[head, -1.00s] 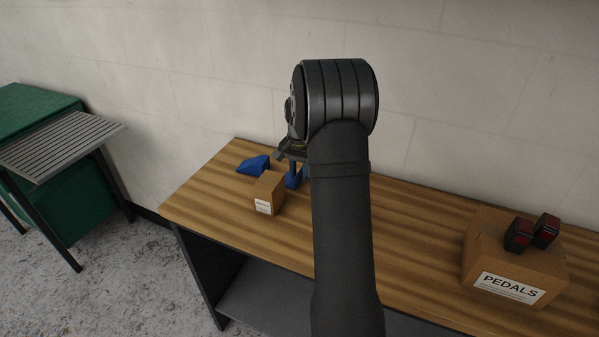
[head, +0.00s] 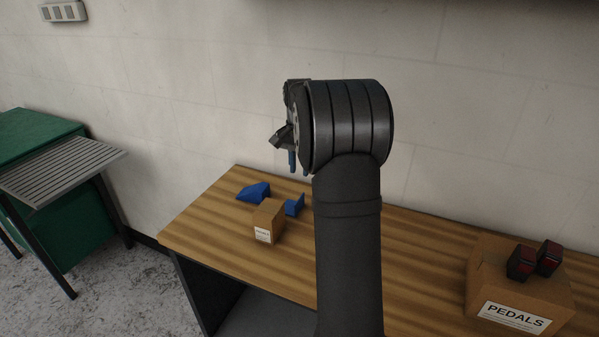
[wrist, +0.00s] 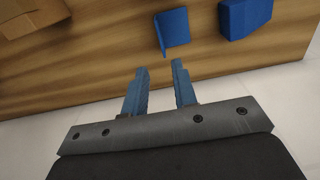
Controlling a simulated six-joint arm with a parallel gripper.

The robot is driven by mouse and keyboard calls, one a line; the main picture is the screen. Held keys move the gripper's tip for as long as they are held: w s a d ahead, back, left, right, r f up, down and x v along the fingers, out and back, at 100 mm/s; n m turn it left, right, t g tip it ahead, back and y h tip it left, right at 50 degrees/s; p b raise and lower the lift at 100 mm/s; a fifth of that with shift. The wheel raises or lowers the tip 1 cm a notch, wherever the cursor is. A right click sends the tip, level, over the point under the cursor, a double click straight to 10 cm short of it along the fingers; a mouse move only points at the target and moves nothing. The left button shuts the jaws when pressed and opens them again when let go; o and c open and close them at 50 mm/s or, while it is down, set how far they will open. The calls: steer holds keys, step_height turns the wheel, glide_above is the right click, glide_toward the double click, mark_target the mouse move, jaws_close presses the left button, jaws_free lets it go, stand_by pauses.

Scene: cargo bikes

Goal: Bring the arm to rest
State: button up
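My gripper (wrist: 159,70) shows in the wrist view with its two blue fingers apart and nothing between them. In the head view my gripper (head: 298,170) hangs in the air above the far part of the wooden bench (head: 205,235), partly hidden behind my arm. A blue bracket-like piece (head: 294,206) stands on the bench below it, and it also shows just past the fingertips in the wrist view (wrist: 173,30). A second blue block (head: 252,193), wedge-shaped, lies to its left. A small cardboard box with a white label (head: 268,222) stands in front of them.
A cardboard box labelled PEDALS (head: 520,290) stands at the bench's right, with two dark red pedals (head: 536,260) on top. A wall (head: 200,90) rises behind the bench. A green cabinet (head: 90,215) and a slatted grey shelf (head: 62,165) stand at left.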

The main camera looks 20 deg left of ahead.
steer(key=shift+f, duration=4.15)
